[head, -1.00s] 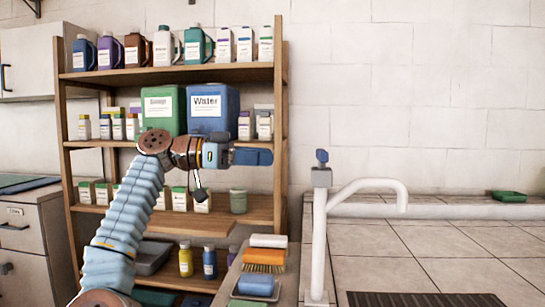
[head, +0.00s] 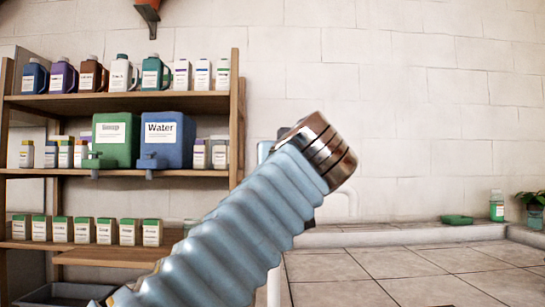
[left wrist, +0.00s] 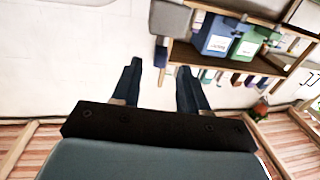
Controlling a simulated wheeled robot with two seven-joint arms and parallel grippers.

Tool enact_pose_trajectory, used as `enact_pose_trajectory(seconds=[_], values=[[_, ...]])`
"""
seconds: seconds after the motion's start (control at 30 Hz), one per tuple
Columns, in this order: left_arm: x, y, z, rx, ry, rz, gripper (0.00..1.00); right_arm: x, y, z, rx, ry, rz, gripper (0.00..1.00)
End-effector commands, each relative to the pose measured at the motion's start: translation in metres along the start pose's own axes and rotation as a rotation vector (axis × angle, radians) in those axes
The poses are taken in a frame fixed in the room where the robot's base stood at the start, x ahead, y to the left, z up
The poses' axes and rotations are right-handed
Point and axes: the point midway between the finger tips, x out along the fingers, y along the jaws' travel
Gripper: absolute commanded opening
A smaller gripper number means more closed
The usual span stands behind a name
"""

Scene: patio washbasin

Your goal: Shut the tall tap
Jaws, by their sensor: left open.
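The tall tap is mostly hidden behind my left arm in the head view. Its white post (head: 273,287) shows below the arm and part of its white spout (head: 346,205) to the right. In the left wrist view, which is upside down, the tap's grey head (left wrist: 170,18) is at the top edge. Its small dark blue handle (left wrist: 160,52) shows near the gap between my fingertips. My left gripper (left wrist: 159,66) is open, with one dark finger on each side. I cannot tell whether it touches the handle. In the head view my arm hides the gripper.
A wooden shelf (head: 120,103) with bottles, a green container (head: 116,150) and a blue water container (head: 168,150) stands on the left. The tiled counter (head: 420,262) is largely clear on the right. A green dish (head: 457,219) and a bottle (head: 497,206) sit at the back.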

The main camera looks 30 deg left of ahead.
Motion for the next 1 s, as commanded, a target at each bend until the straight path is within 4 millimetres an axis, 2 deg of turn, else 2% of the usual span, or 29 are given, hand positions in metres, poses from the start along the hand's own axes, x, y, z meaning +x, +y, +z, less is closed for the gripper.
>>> enact_pose_trajectory(seconds=[0.03,0.2,0.4,0.6,0.83,1.0], values=[[0.013,-0.001,-0.006,0.002,-0.004,-0.003,0.44,-0.012,-0.007,0.001,-0.003,-0.004,-0.003,0.88],[0.052,-0.002,-0.007,0.002,-0.004,-0.004,0.44,-0.031,-0.021,0.005,-0.012,-0.016,-0.013,0.88],[0.082,-0.001,-0.004,0.002,-0.003,-0.001,0.44,-0.045,-0.032,0.009,-0.022,-0.026,-0.023,0.88],[0.092,0.000,0.000,-0.001,-0.003,0.002,0.44,-0.047,-0.035,0.010,-0.024,-0.029,-0.026,0.88],[0.092,0.000,0.001,-0.001,-0.002,0.003,0.42,-0.046,-0.035,0.010,-0.024,-0.029,-0.026,0.88],[0.092,0.000,0.000,-0.001,-0.003,0.002,0.16,-0.046,-0.035,0.010,-0.024,-0.029,-0.026,0.88]])
